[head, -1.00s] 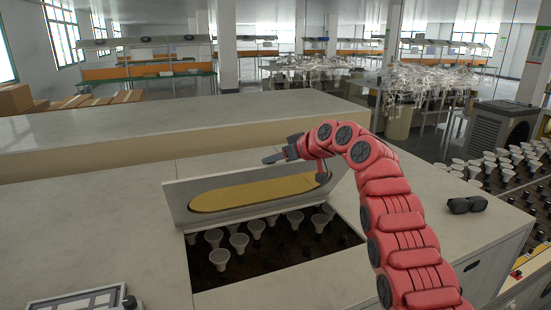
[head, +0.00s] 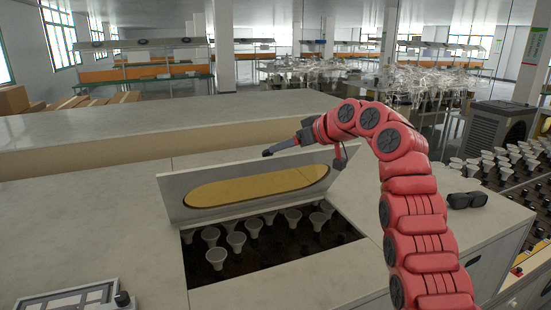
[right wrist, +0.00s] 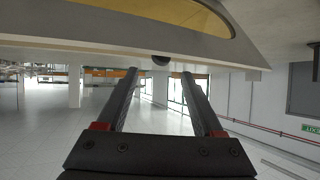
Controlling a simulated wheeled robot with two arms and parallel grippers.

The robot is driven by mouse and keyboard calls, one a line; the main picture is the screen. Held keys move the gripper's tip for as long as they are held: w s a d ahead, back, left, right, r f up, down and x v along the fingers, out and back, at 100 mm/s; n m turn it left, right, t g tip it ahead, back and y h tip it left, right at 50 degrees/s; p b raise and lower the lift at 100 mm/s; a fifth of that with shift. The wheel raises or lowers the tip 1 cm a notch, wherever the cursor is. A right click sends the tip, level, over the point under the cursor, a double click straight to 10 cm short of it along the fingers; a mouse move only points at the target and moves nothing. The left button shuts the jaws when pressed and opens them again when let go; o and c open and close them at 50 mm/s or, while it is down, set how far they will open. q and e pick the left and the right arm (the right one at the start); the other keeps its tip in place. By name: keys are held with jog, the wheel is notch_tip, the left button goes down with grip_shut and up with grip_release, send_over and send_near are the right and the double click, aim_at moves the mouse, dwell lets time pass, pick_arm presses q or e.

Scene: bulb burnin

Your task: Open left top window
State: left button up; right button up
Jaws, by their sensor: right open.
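The left top window (head: 258,186) is a pale lid with a yellow oval pane. In the head view it stands raised and tilted at the back edge of a rectangular opening in the counter, with white bulbs inside. My right gripper (head: 268,152) is just above the lid's upper edge and points left. In the right wrist view its two dark fingers (right wrist: 160,75) are spread with nothing between them. The lid and its yellow pane (right wrist: 185,10) fill the top of that view. I cannot tell whether a finger touches the lid. My left gripper is not in view.
Several white bulbs (head: 236,241) stand in the dark rack inside the opening. A black object (head: 466,200) lies on the counter at right. More bulb racks (head: 510,165) are beyond it. A framed panel (head: 70,300) is at front left.

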jog(key=b+v, duration=0.2)
jog(key=v, duration=0.9)
jog(key=shift+s+d+r+b, duration=0.15)
jog(key=shift+s+b, duration=0.1)
jog(key=shift+b, duration=0.15)
